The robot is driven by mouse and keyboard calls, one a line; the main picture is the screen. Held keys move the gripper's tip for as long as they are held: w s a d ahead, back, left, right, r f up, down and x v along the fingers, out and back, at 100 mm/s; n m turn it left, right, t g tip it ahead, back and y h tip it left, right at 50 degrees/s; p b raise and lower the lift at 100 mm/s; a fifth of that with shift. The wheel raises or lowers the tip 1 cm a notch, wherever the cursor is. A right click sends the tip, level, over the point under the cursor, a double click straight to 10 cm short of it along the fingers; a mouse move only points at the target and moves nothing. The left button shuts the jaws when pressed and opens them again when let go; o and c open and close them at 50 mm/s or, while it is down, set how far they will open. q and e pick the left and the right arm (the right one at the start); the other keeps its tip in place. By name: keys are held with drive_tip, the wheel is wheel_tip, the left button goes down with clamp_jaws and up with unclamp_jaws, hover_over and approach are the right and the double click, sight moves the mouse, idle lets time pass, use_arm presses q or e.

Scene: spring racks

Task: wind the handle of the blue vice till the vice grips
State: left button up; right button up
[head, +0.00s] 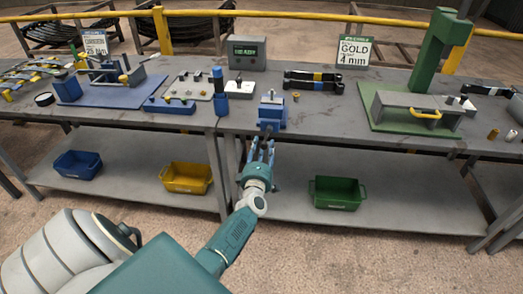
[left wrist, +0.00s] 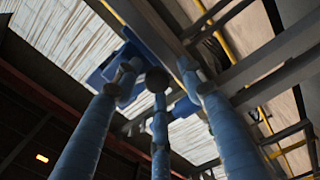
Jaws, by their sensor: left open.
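The blue vice (head: 271,112) stands at the front edge of the grey bench, near the middle of the head view. Its handle is hard to make out at this size, in front of the vice body by my fingers. My left gripper (head: 263,146) is just in front of and below the vice, with its blue fingers pointing at it. In the left wrist view the fingers (left wrist: 162,84) are spread and open. Part of the blue vice (left wrist: 108,72) shows behind them from below, and a dark round end (left wrist: 156,79) lies between the fingertips. Contact cannot be told.
The bench (head: 330,113) front edge is close to my left gripper. A green press (head: 435,50) stands right. A green bin (head: 337,192) and a yellow bin (head: 187,177) are on the lower shelf.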

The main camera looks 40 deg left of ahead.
use_arm(q)
drive_tip(key=v, duration=1.2)
drive_tip(key=shift+s+a, duration=0.1)
drive_tip(key=shift+a, duration=0.05)
